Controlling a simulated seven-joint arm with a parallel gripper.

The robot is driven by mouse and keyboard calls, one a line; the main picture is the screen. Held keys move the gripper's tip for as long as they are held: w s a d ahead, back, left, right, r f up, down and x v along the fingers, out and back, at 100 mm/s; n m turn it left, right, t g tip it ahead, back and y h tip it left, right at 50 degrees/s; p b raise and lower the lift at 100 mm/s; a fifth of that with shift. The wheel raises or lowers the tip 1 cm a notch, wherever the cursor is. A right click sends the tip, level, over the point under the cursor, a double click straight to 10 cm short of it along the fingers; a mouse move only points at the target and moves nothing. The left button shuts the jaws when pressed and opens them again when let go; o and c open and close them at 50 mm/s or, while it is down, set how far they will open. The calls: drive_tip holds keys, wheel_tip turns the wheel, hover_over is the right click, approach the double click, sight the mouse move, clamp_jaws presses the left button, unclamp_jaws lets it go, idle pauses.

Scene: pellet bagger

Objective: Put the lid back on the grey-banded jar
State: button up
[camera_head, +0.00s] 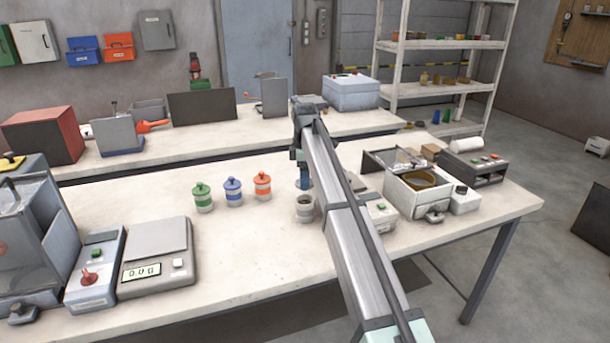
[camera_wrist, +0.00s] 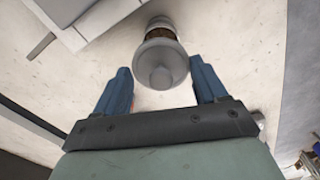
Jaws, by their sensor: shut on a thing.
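The grey-banded jar (camera_head: 304,210) stands open on the near bench, its dark mouth facing up, right of the coloured jars. My gripper (camera_head: 304,184) is just behind it, pointing down and partly hidden by my own arm. In the wrist view my gripper's blue fingers (camera_wrist: 160,78) are on either side of a grey round lid (camera_wrist: 161,57) with a knob, and are shut on it. Part of the jar (camera_wrist: 160,24) shows just beyond the lid, with a brownish band between them. I cannot tell the lid's exact height above the bench.
Green (camera_head: 202,198), blue (camera_head: 233,191) and orange (camera_head: 262,186) lidded jars stand left of the grey-banded jar. A small box with buttons (camera_head: 381,214) is close on its right. A scale (camera_head: 157,262) stands at front left. Bench in front of the jars is clear.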

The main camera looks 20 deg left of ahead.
drive_tip(key=shift+f, duration=2.6)
drive_tip(key=shift+f, duration=0.15)
idle(0.3)
drive_tip(key=o, duration=1.1)
drive_tip(key=shift+r, duration=3.5)
